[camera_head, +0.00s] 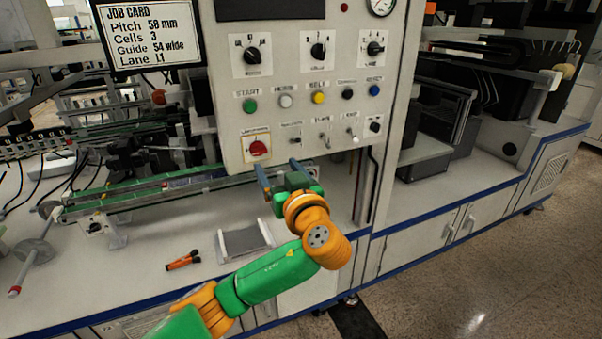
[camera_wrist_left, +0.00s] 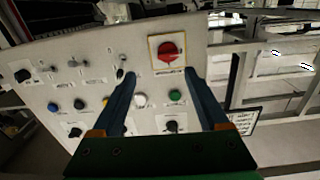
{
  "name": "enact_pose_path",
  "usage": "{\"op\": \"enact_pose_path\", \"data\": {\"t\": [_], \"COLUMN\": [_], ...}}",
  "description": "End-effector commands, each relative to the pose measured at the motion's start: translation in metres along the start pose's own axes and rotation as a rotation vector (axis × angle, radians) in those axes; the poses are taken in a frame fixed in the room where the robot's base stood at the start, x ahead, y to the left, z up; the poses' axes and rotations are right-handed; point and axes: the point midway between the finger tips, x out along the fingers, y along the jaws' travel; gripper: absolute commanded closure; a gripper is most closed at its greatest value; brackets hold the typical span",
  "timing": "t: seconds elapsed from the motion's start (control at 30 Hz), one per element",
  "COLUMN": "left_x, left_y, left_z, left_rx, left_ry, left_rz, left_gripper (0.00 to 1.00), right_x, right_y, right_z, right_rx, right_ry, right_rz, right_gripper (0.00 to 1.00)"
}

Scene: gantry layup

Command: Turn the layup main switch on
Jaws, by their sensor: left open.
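The layup main switch (camera_head: 257,148) is a red rotary knob on a yellow-edged plate at the lower left of the grey control panel (camera_head: 232,110). In the left wrist view the red knob (camera_wrist_left: 168,51) shows upside down, beyond the fingertips and between their lines, nearer the right-hand finger. Its on or off marking is too small to read. My left gripper (camera_head: 280,171) is open and empty, just below and right of the switch in the head view. Its blue fingers (camera_wrist_left: 160,75) point toward the panel and appear apart from the knob. My right gripper is not in view.
Small toggles (camera_head: 324,141) sit right of the switch, with coloured buttons (camera_head: 318,98) and black selector knobs (camera_head: 318,51) above. A green-edged rail (camera_head: 150,190) runs left below the panel. An orange-black tool (camera_head: 183,261) and a grey tray (camera_head: 244,241) lie on the bench.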

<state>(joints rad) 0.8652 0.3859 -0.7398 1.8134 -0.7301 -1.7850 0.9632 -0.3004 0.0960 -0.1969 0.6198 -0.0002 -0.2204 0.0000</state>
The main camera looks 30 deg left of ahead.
Motion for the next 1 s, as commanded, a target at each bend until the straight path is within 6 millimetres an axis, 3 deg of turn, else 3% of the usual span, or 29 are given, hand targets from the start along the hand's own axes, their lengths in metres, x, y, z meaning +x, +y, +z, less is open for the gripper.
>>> {"op": "enact_pose_path", "data": {"t": [0.1,0.4,0.7,0.77,1.0], "left_x": [0.004,0.059,0.068,0.068,0.068], "left_y": [-0.006,-0.007,-0.006,-0.006,-0.006], "left_z": [-0.013,-0.013,-0.01,-0.01,-0.01], "left_rx": [-0.041,-0.037,-0.039,-0.039,-0.038], "left_ry": [0.022,0.018,0.016,0.016,0.015], "left_rz": [-0.02,-0.02,-0.015,-0.015,-0.015], "left_gripper": [0.22,0.22,0.22,0.33,0.98], "right_x": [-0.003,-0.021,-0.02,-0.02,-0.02], "right_y": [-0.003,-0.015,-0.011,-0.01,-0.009], "right_z": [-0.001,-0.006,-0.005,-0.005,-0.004], "right_rx": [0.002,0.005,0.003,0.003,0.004], "right_ry": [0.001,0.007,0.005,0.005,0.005], "right_rz": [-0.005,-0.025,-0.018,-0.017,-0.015], "right_gripper": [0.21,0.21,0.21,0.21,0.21]}}
